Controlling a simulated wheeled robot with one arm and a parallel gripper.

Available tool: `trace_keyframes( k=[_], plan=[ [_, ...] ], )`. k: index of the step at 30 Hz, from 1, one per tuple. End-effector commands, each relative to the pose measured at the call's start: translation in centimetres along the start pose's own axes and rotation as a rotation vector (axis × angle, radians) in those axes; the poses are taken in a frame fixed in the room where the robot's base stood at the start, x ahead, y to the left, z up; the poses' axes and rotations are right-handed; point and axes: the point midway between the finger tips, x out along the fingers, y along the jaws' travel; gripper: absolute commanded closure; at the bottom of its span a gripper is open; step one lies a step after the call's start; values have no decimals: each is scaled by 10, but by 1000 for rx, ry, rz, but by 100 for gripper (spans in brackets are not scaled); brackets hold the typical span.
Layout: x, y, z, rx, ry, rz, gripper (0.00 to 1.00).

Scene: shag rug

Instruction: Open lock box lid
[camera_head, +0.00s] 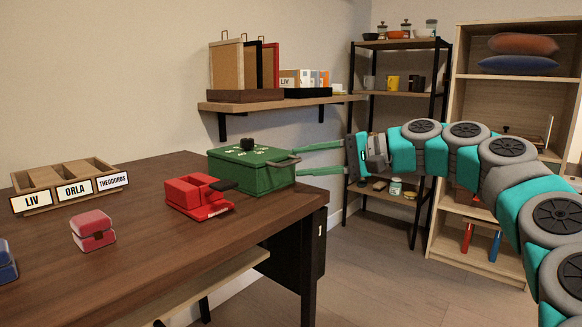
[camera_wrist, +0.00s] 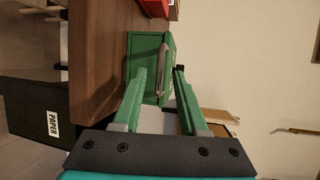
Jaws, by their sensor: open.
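The green lock box (camera_head: 250,177) stands near the right end of the dark wooden table. Its lid (camera_head: 240,156) is down, with a dark knob (camera_head: 247,144) and pale markings on top. A grey handle (camera_head: 283,161) is on the side facing my gripper. My gripper (camera_head: 296,159) is open and reaches in from the right, its green fingers level with the upper part of the box. In the wrist view the box (camera_wrist: 148,52) and handle (camera_wrist: 161,55) lie just beyond the open fingers (camera_wrist: 160,76). Nothing is between them; I cannot tell whether a fingertip touches the box.
A red device (camera_head: 195,194) sits just left of the box. A red small box (camera_head: 93,230) and a name-labelled tray (camera_head: 70,187) are farther left on the table (camera_head: 150,250). A wall shelf (camera_head: 270,105) hangs above and behind the box. Shelving stands at the right.

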Motion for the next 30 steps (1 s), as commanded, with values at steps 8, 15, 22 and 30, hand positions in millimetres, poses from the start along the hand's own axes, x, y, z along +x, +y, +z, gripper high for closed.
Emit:
trace_keyframes(
  k=[8,15,22,30],
  plan=[
    [33,0,0,-1,1,0,58],
    [37,0,0,-1,1,0,58],
    [37,0,0,-1,1,0,71],
    [37,0,0,-1,1,1,100]
  ],
)
